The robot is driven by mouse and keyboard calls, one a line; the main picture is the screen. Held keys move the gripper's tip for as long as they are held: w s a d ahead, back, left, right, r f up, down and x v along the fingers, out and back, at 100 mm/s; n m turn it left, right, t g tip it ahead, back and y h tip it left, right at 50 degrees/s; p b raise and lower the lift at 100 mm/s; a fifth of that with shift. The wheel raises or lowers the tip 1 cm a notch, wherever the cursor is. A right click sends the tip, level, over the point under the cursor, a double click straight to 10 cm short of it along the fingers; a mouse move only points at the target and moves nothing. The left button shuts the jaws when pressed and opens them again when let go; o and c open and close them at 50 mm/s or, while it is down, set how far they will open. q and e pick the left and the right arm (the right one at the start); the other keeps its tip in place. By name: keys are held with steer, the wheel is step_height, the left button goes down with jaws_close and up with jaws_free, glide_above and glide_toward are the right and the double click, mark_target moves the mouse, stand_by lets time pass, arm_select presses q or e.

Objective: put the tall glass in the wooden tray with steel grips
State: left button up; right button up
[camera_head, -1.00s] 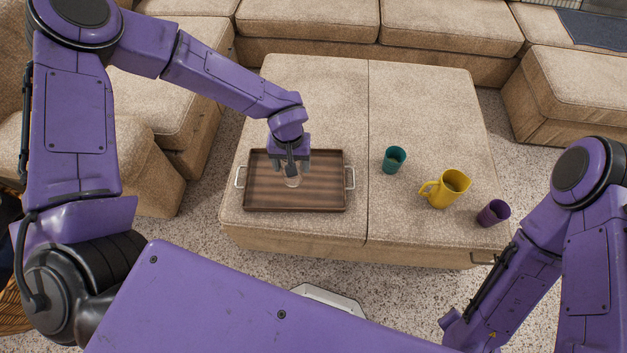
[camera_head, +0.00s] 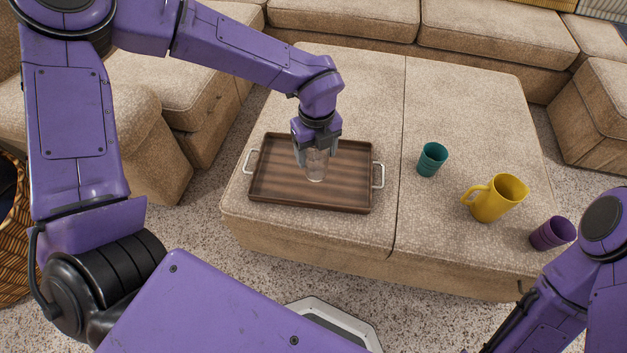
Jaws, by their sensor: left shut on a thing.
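The wooden tray with steel grips (camera_head: 268,194) lies on the left part of the beige ottoman, with a grip at each short side. My left gripper (camera_head: 316,158) is over the middle of the tray and shut on the tall glass (camera_head: 316,172). The glass is clear and looks upright. Its lower part shows below the fingers, within the tray's outline; I cannot tell whether it touches the tray floor. The upper part of the glass is hidden by the gripper. My right arm comes in at the lower right, and its gripper is out of view.
A teal cup (camera_head: 432,159), a yellow pitcher (camera_head: 496,198) and a purple cup (camera_head: 552,233) stand on the right part of the ottoman (camera_head: 462,110). Sofa seats (camera_head: 345,18) border it at the back. The rest of the tray is empty.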

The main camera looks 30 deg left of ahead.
arm_select(q)
steer(key=f+n+b, duration=0.1)
steer(key=n, duration=0.2)
steer(key=shift+f, duration=0.1)
steer(key=n, duration=0.3)
steer(key=shift+b, duration=0.35)
steer(key=shift+w+a+f+n, duration=0.15)
steer(key=shift+a+n, duration=0.1)
steer(key=shift+n, duration=0.15)
steer(key=w+a+f, duration=0.2)
steer(key=a+f, duration=0.2)
steer(key=w+a+f+b, duration=0.1)
steer(key=w+a+f, duration=0.1)
steer(key=a+f, duration=0.2)
steer(key=w+a+f+b, duration=0.1)
steer(key=a+f, duration=0.3)
steer(key=shift+w+f, duration=0.3)
steer(key=shift+w, duration=0.1)
arm_select(e)
step_height(320, 180, down, 5)
steer(key=shift+f, duration=0.2)
arm_select(q)
steer(key=shift+b, duration=0.35)
